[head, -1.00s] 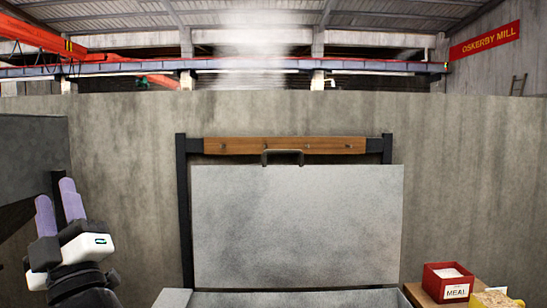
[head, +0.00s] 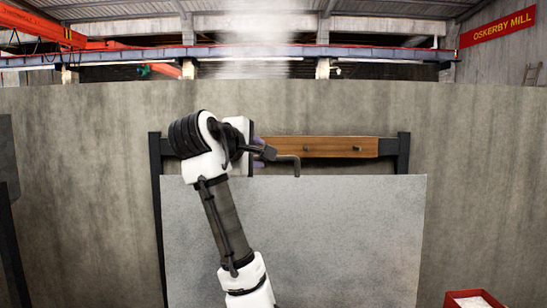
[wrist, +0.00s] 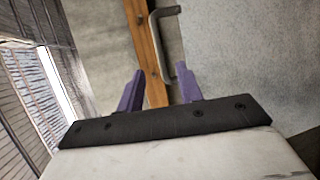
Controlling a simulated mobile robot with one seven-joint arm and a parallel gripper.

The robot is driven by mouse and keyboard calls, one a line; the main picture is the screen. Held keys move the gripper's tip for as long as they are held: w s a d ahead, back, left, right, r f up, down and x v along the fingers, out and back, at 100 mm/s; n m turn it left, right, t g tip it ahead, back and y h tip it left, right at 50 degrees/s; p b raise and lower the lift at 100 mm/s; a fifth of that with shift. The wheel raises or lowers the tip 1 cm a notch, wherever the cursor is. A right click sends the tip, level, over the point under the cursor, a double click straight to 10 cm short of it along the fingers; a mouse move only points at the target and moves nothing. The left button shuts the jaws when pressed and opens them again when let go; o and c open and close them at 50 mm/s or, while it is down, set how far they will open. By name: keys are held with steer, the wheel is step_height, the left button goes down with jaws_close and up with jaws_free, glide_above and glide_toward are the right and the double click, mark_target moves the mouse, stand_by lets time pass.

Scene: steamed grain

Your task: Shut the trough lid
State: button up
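The trough lid (head: 350,235) is a large grey panel standing raised in front of a dark frame. A bent metal handle (head: 297,165) is at its top edge, and my arm covers its left part. The handle also shows in the wrist view (wrist: 153,38). My gripper (wrist: 160,69) is at the handle's left end, with its purple fingers apart and nothing seen held between them. The right fingertip is close to the handle's lower end; I cannot tell if they touch. In the head view the fingers are mostly hidden. The trough body is out of view.
A wooden rail (head: 340,147) crosses between dark posts (head: 403,153) just behind the handle. A concrete wall (head: 80,180) stands behind. A red box (head: 470,297) is at the lower right. The space right of the lid's upper part is clear.

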mark_target(277, 159)
steer(key=p+x, duration=0.5)
steer(key=x, duration=0.7)
steer(key=shift+w+d+f, duration=0.1)
steer(key=shift+w+d, duration=0.05)
steer(key=shift+w, duration=0.15)
steer(key=shift+c, duration=0.2)
jaws_close()
